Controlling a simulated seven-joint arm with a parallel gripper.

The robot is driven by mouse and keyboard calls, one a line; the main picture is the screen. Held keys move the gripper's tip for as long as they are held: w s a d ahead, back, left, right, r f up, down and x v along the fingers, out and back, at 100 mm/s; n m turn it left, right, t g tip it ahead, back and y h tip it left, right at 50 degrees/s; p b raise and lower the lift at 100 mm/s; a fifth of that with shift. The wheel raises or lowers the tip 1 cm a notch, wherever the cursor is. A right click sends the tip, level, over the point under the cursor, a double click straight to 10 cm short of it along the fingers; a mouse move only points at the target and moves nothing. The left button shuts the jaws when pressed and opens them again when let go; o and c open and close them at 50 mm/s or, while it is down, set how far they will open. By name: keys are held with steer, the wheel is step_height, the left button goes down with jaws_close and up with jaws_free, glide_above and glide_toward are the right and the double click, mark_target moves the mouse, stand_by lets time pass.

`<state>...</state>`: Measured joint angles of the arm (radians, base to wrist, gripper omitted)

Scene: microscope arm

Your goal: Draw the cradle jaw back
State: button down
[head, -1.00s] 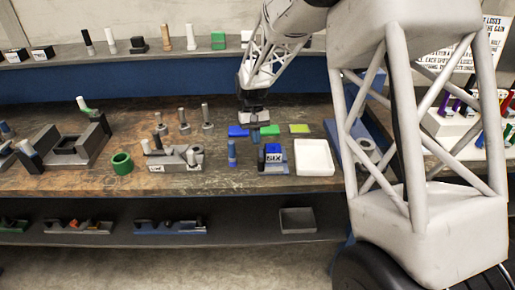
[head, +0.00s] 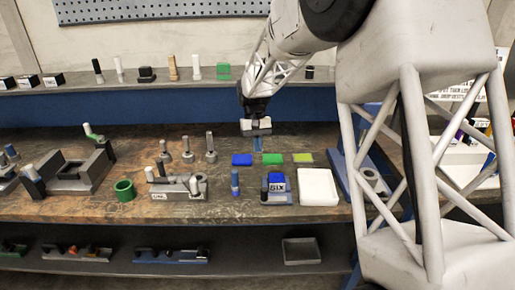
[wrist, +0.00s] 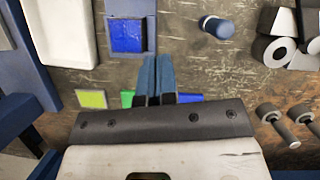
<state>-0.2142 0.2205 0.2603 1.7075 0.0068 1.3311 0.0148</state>
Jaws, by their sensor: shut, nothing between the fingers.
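My gripper (head: 257,140) is shut and empty above the back of the bench, its blue fingers pressed together and pointing down. In the wrist view its fingers (wrist: 157,82) show against the bench top. Several fixtures could hold the cradle jaw, and I cannot tell which part it is. A blue fixture (head: 277,197) with a blue block and a dark post stands to the front right of my gripper; it also shows in the wrist view (wrist: 148,42). A grey fixture (head: 178,190) stands to the front left. A large dark grey fixture (head: 78,177) with a square recess is farther left.
Blue (head: 242,160), green (head: 272,159) and yellow-green (head: 304,157) pads lie below my gripper. A white tray (head: 318,187) stands at right, a blue peg (head: 235,183) in front. Grey posts (head: 211,148) and a green ring (head: 124,190) stand left. A shelf (head: 180,91) runs behind.

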mark_target(263, 188)
steer(key=shift+w+a+f, duration=0.1)
steer(key=shift+w+f, duration=0.15)
steer(key=shift+w, duration=0.7)
steer(key=shift+f, duration=0.1)
steer(key=x, duration=1)
steer(key=shift+s+d, duration=0.25)
steer(key=shift+s, duration=0.8)
steer(key=shift+s+d, duration=0.15)
steer(key=shift+s, duration=0.75)
steer(key=shift+s+d, duration=0.1)
steer(key=shift+s, duration=1)
